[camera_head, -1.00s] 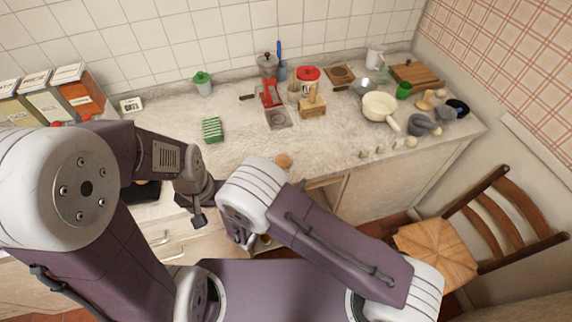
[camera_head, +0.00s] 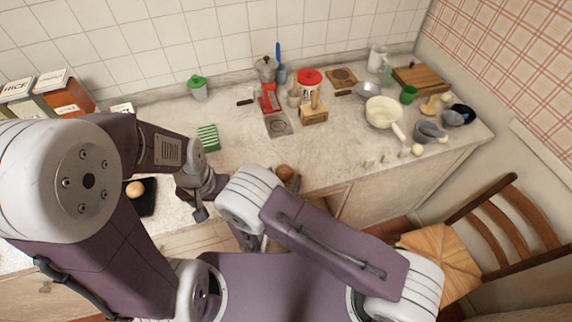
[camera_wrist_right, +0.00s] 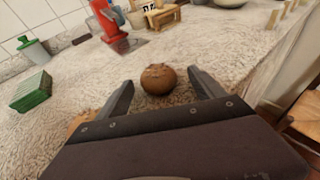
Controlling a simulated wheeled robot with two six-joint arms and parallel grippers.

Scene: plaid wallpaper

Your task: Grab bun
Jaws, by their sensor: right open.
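A round brown bun-like item (camera_head: 284,172) lies on the counter near its front edge. In the right wrist view this brown item (camera_wrist_right: 159,76) sits between the fingertips of my right gripper (camera_wrist_right: 160,88), with a gap on both sides. My right gripper (camera_head: 292,183) is open and empty, low at the counter; my forearm hides much of it in the head view. A second, lighter round bun (camera_head: 135,189) lies on a black flat plate (camera_head: 149,207) at the left.
A green-and-white sponge-like block (camera_head: 208,138) lies behind my left wrist. A cream pan (camera_head: 383,112) and several small items are at the right. The counter's middle is clear.

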